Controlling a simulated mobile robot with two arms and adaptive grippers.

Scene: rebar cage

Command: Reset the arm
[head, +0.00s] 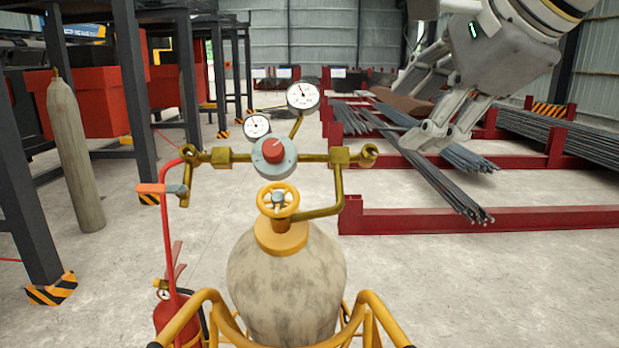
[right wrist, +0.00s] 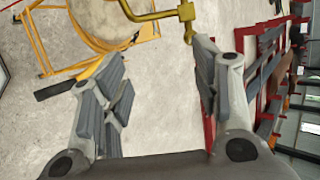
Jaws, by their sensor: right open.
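My right gripper (head: 416,108) is in the upper right of the head view, its arm coming in from the top right corner. Its two fingers are spread apart with nothing between them. In the right wrist view the fingers (right wrist: 160,75) are also wide apart, with bare concrete floor between them. The gripper is to the right of the gas cylinder (head: 285,285) and its regulator (head: 273,157), apart from both in the head view. My left gripper is in neither view.
The cylinder stands in a yellow frame (head: 372,310) in front, with a yellow handwheel (head: 278,200) on top. A red extinguisher (head: 178,322) is at its left. Red racks (head: 480,219) with rebar bundles (head: 440,185) lie right. A tall grey cylinder (head: 76,155) stands left. Floor between is clear.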

